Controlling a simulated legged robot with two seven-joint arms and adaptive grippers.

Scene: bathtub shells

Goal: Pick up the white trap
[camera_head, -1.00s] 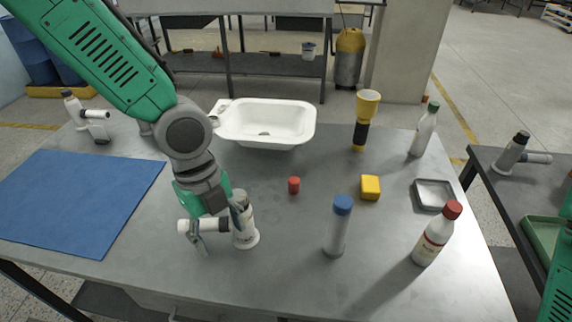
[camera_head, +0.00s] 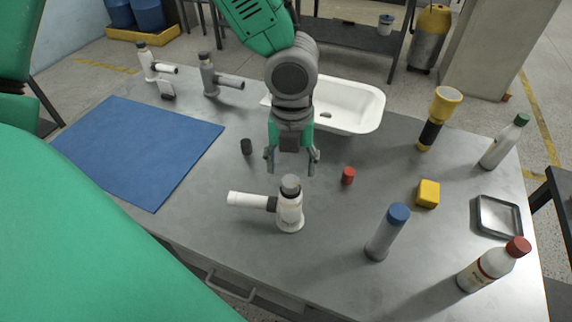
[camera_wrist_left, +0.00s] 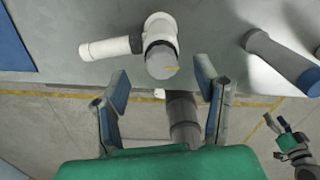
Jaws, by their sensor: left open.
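The white trap (camera_head: 289,210) stands upright on the grey table, with a grey top, a dark collar and a white side pipe pointing left. My left gripper (camera_head: 293,160) is open and empty, fingers pointing down. In the head view it appears just beyond the trap and apart from it. In the left wrist view the trap (camera_wrist_left: 158,45) lies ahead of the open left fingers (camera_wrist_left: 163,90), with nothing between them. My right gripper (camera_wrist_left: 285,130) shows small at the right of the wrist view; its jaw state is unclear.
A grey trap (camera_head: 212,80) and another white trap (camera_head: 147,62) stand at the back left. A white basin (camera_head: 350,105) is behind the left gripper. A black cap (camera_head: 246,146), red cap (camera_head: 348,176) and blue-capped bottle (camera_head: 387,232) stand nearby. The blue mat (camera_head: 140,150) is clear.

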